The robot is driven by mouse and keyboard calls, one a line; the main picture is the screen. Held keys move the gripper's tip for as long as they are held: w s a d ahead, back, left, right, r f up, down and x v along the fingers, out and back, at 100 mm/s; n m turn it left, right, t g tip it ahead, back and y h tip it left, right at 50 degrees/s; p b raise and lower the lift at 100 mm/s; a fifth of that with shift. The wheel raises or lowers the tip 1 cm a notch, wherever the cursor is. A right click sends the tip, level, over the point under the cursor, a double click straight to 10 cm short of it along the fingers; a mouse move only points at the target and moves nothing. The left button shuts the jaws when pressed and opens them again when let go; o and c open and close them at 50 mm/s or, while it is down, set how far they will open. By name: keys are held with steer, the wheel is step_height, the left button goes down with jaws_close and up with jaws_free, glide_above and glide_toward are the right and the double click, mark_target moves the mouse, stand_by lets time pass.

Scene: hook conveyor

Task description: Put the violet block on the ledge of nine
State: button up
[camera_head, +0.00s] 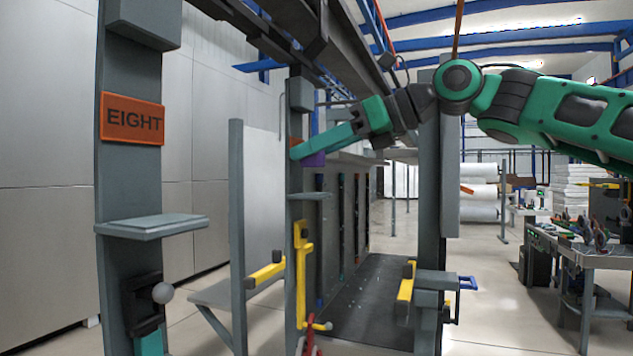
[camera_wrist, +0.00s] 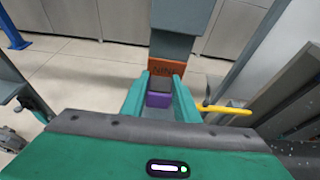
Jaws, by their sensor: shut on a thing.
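My gripper (camera_head: 305,152) is shut on the violet block (camera_head: 314,159), which shows just below the green fingers in the head view. In the wrist view the violet block (camera_wrist: 158,99) sits between the two fingers (camera_wrist: 160,92). Beyond it is an orange sign (camera_wrist: 167,67) that seems to read NINE, on a grey post (camera_wrist: 175,30). In the head view only a sliver of an orange sign (camera_head: 295,143) shows on the post behind my gripper.
A nearer post at left carries an orange EIGHT sign (camera_head: 132,119) above an empty grey ledge (camera_head: 152,226). Yellow brackets (camera_head: 302,265) stick out low on the posts. A grey upright panel (camera_head: 261,205) stands left of the far post. A workbench (camera_head: 590,255) stands at right.

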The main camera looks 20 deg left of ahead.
mark_target(311, 194)
steer(key=shift+w+a+f, duration=0.35)
steer(key=shift+w, duration=0.05)
steer(key=shift+f, duration=2.05)
steer(key=o, duration=1.1)
steer(key=shift+c, duration=0.2)
